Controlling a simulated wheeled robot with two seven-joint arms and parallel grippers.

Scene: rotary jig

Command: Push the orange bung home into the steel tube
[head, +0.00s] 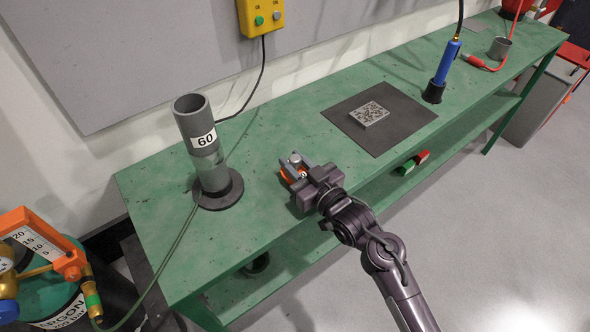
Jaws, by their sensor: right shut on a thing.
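The grey steel tube (207,158) stands upright on the green bench, in a round dark base. It has a white label reading 60, and its open top shows a dark bore. My right gripper (295,165) is shut on the orange bung (287,177), to the right of the tube and apart from it. The bung shows an orange body and a pale knob between the fingers; the rest is hidden by the jaws. How high it is above the bench is hard to tell. My left gripper is not in view.
A thin green hose runs from the tube's base to the gas cylinder (45,290) at lower left. A yellow button box (260,14) hangs behind.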

